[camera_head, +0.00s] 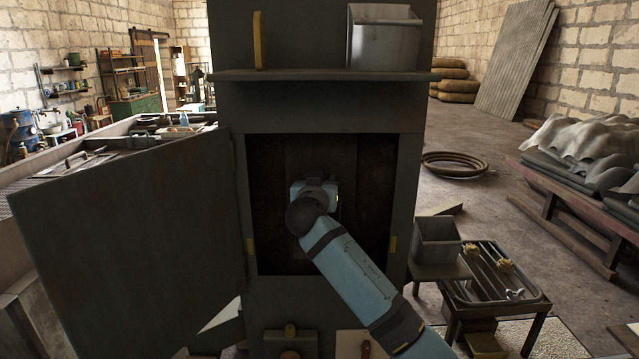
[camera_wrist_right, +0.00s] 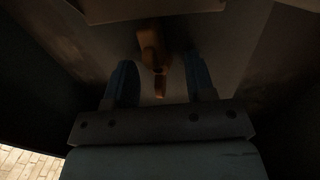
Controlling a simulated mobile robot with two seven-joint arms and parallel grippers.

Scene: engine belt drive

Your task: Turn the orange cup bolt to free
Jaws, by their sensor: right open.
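The orange cup bolt (camera_wrist_right: 152,48) shows in the right wrist view, dim, in front of a dark panel. My right gripper (camera_wrist_right: 161,66) is open, with one blue finger on each side of the bolt's line. The bolt's lower end lies between the fingers in the picture; I cannot tell whether either finger touches it. In the head view my right gripper (camera_head: 317,188) is inside the dark recess of the cabinet (camera_head: 322,122). There my own wrist and forearm hide the bolt. My left gripper is not in view.
The cabinet door (camera_head: 130,235) stands open to the left. A shelf (camera_head: 320,76) above the recess bears a yellow bar (camera_head: 257,42) and a metal bin (camera_head: 383,42). A grey box (camera_head: 437,240) and a low table with a tray (camera_head: 530,293) stand at lower right.

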